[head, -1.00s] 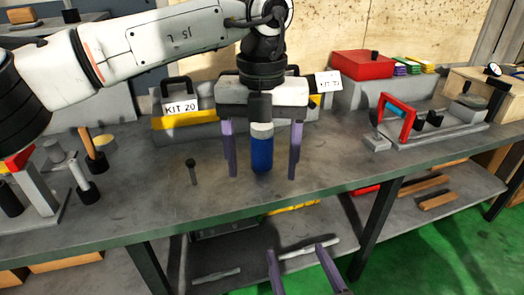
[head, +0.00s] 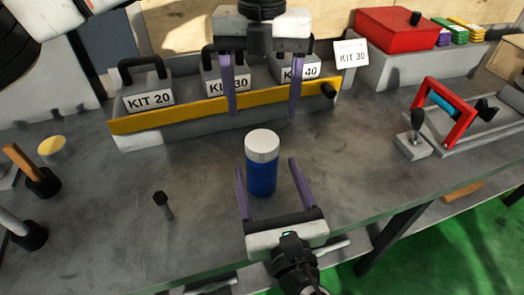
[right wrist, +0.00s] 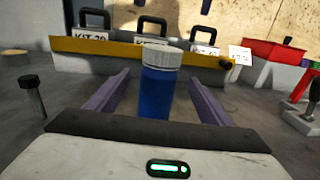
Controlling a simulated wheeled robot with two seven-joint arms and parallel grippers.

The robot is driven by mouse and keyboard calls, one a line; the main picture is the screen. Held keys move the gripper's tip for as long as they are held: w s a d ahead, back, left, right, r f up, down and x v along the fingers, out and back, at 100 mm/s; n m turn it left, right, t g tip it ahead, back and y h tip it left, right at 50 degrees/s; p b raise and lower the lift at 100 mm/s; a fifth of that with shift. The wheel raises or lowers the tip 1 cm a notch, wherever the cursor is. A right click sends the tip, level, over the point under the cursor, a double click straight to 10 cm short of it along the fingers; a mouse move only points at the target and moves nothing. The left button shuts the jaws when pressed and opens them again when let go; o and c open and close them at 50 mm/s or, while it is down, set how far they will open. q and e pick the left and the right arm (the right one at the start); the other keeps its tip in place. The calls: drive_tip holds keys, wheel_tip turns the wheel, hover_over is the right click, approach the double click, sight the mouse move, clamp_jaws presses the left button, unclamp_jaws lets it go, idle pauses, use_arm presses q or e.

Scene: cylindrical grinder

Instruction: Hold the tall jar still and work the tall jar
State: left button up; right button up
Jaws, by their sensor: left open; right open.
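The tall jar (head: 261,176) is blue with a white lid (head: 262,145) and stands upright on the grey workbench. It also shows in the right wrist view (right wrist: 157,94). My right gripper (head: 265,180) is open, low over the bench, with its purple fingers on either side of the jar and gaps showing between them and the jar. My left gripper (head: 262,112) is open and empty, pointing down, higher up and behind the jar in the picture, in front of the kit boxes.
A grey tray with a yellow front bar (head: 225,104) holds several kit boxes behind the jar. A dark bolt-like peg (head: 164,204) stands at left. A red-handled fixture (head: 444,111) and a red box (head: 396,38) are at right. The bench around the jar is clear.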

sight(258, 142)
use_arm(q)
drive_tip(key=shift+s+r, duration=0.1)
drive_tip(key=shift+s, duration=0.1)
use_arm(e)
drive_tip(key=shift+w+a+r, duration=0.1)
drive_tip(key=shift+w, duration=0.25)
use_arm(q)
drive_tip(key=shift+s, duration=0.15)
use_arm(e)
drive_tip(key=x, duration=0.8)
drive_tip(key=shift+w+a, duration=0.1)
drive_tip(key=shift+w, duration=0.15)
